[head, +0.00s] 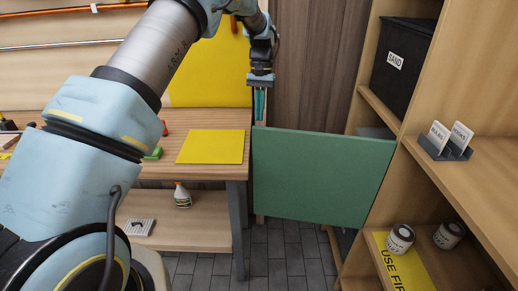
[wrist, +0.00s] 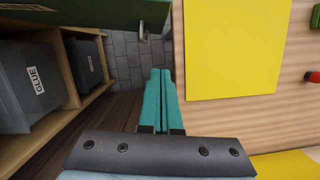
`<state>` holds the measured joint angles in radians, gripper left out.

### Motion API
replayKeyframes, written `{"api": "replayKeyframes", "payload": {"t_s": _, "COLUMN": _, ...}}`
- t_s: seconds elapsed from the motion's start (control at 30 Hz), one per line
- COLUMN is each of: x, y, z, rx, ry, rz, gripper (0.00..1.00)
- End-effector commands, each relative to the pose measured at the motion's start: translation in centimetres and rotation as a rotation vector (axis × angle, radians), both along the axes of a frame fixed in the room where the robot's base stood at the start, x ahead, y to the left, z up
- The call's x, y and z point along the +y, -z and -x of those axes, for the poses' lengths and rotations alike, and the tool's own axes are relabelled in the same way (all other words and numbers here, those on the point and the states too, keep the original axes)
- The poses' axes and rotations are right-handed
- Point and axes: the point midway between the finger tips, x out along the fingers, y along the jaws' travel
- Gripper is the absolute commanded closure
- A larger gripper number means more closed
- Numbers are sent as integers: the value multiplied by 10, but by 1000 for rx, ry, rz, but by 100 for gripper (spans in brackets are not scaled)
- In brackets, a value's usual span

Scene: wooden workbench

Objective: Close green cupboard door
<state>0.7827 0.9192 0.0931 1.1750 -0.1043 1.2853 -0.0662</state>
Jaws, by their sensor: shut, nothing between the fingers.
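The green cupboard door (head: 320,178) stands open, sticking out from the shelf unit at right toward the workbench. In the wrist view the door (wrist: 65,14) crosses the top left, with a grey handle (wrist: 143,34) near its free end. My gripper (head: 259,112) points down by the door's top left corner, with its teal fingers together and empty. The fingers (wrist: 160,73) show below the door in the wrist view, on its far side from the head camera, with a visible gap. Any part of the fingertips behind the door is hidden in the head view.
The workbench (head: 205,118) with a yellow sheet (head: 212,147) is left of the door. The shelf unit at right holds a black SAND bin (head: 402,58) and cans (head: 400,238). A grey GLUE bin (wrist: 30,85) sits on a shelf. Tiled floor (head: 285,248) is clear below.

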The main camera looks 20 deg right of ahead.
Motion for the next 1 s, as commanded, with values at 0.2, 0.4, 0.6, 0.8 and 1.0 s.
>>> {"api": "replayKeyframes", "payload": {"t_s": 0.2, "x": -9, "y": 14, "z": 7, "rx": 10, "ry": 16, "rz": -10, "gripper": 100}}
{"api": "replayKeyframes", "payload": {"t_s": 0.4, "x": -3, "y": 48, "z": 15, "rx": 12, "ry": 16, "rz": -10, "gripper": 100}}
{"api": "replayKeyframes", "payload": {"t_s": 0.6, "x": 3, "y": 88, "z": 23, "rx": 11, "ry": 16, "rz": -11, "gripper": 100}}
{"api": "replayKeyframes", "payload": {"t_s": 0.8, "x": 16, "y": 95, "z": 40, "rx": 8, "ry": 16, "rz": -8, "gripper": 100}}
{"api": "replayKeyframes", "payload": {"t_s": 1.0, "x": 26, "y": 98, "z": 53, "rx": 7, "ry": 16, "rz": -8, "gripper": 100}}
